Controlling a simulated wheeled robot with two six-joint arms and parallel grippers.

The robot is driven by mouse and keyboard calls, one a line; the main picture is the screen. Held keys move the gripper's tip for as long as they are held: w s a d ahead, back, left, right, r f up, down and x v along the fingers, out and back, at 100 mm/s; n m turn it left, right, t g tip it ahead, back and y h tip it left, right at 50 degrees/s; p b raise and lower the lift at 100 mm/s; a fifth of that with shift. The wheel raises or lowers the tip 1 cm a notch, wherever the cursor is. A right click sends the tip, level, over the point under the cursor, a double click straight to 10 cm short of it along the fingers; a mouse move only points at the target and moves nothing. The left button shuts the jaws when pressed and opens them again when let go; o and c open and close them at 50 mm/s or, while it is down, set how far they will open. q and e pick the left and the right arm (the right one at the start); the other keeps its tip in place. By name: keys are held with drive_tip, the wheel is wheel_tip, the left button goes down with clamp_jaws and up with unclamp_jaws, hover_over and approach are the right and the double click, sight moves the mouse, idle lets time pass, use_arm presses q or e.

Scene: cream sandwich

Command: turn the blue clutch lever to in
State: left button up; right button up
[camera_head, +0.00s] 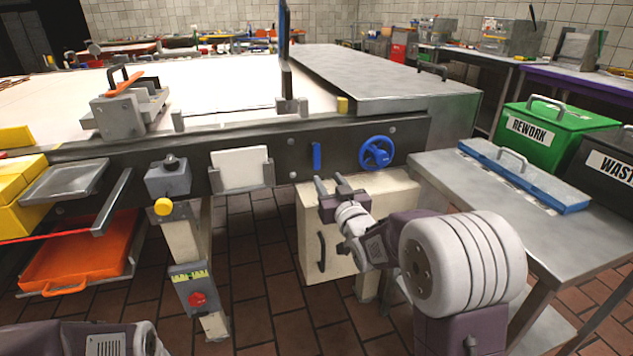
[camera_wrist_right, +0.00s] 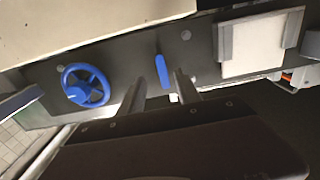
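The blue clutch lever (camera_head: 317,155) is a short upright bar on the dark front rail of the machine, left of a blue handwheel (camera_head: 376,153). My right gripper (camera_head: 329,181) is open and empty just below the lever in the head view, with its fingers pointing toward the rail. In the right wrist view the lever (camera_wrist_right: 163,72) shows in line with the gap between the two fingertips (camera_wrist_right: 160,82), apparently still apart from them. The handwheel (camera_wrist_right: 85,86) is to the left there. Only part of my left arm shows at the bottom left; its gripper is out of view.
A white plate (camera_head: 239,168) in a holder is left of the lever; it also shows in the wrist view (camera_wrist_right: 260,45). A cream cabinet (camera_head: 322,240) stands below the rail.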

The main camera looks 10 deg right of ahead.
sight(317, 164)
drive_tip(key=w, duration=0.2)
drive_tip(key=w+b, duration=0.1)
drive_tip(key=w, duration=0.5)
drive_tip(key=shift+a+f+b, duration=0.1)
drive_tip(key=shift+a+b, duration=0.15)
drive_tip(key=shift+b, duration=0.15)
drive_tip(key=shift+w, duration=0.55)
clamp_jaws()
idle(0.4)
